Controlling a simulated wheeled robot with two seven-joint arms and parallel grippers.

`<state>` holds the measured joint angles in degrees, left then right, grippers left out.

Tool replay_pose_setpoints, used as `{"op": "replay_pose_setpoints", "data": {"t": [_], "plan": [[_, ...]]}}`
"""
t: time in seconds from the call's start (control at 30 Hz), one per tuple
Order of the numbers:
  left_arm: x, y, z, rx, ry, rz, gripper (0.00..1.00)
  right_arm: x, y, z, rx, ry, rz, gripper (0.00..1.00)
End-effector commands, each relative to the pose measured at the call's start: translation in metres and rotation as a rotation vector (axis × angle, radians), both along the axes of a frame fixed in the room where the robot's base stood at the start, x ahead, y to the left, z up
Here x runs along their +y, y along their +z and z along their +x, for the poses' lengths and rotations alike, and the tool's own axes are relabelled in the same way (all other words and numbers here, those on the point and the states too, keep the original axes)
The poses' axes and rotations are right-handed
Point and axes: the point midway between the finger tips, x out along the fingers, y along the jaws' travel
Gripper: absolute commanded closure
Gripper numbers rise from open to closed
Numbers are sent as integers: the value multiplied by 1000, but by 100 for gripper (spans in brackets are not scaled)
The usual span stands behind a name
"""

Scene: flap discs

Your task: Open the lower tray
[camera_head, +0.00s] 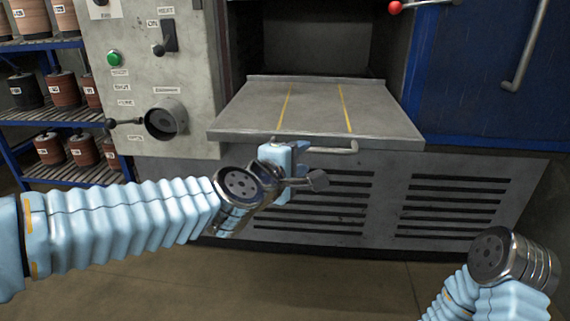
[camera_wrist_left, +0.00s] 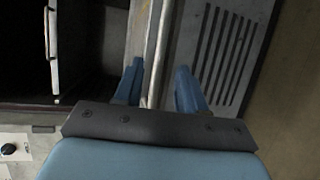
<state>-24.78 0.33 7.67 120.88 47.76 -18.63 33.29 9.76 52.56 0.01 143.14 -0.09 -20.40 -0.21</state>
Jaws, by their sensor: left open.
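The lower tray (camera_head: 312,107) is a flat grey metal plate with two yellow lines, sticking out from the dark opening of the machine. Its pale bar handle (camera_head: 335,150) sits under the front edge. My left gripper (camera_head: 288,158) is at the left part of this handle, just below the tray's front edge, and partly covers it. In the left wrist view, the open blue fingers of my left gripper (camera_wrist_left: 157,86) stand on either side of a pale bar that runs between them; contact cannot be told. My right gripper is out of view.
A vented lower panel (camera_head: 310,200) is below the tray. A control panel (camera_head: 150,80) with switches and a green button is at left, beside shelves of spools (camera_head: 66,90). A blue door (camera_head: 480,80) and a red-knobbed lever (camera_head: 395,7) are at right.

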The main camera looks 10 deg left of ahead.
Motion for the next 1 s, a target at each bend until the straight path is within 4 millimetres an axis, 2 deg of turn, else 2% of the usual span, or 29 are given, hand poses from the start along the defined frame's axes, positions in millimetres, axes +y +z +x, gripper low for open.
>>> {"op": "replay_pose_setpoints", "data": {"t": [0.1, 0.3, 0.47, 0.77, 0.87, 0.97, 1.0], "plan": [[12, 9, -26, -2, 1, -1, 60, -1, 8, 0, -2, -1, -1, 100], [23, 13, -54, 0, 1, -1, 60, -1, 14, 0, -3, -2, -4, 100], [26, 12, -61, 1, 0, 0, 60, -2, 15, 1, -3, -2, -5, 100], [26, 8, -59, 6, 0, 11, 60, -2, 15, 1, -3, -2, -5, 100], [27, -17, -47, 39, -3, 81, 60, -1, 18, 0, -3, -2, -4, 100], [31, -74, -27, 110, -29, 234, 60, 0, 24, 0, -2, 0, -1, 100], [35, -105, -21, 148, -50, 312, 60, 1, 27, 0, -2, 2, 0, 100]]}}
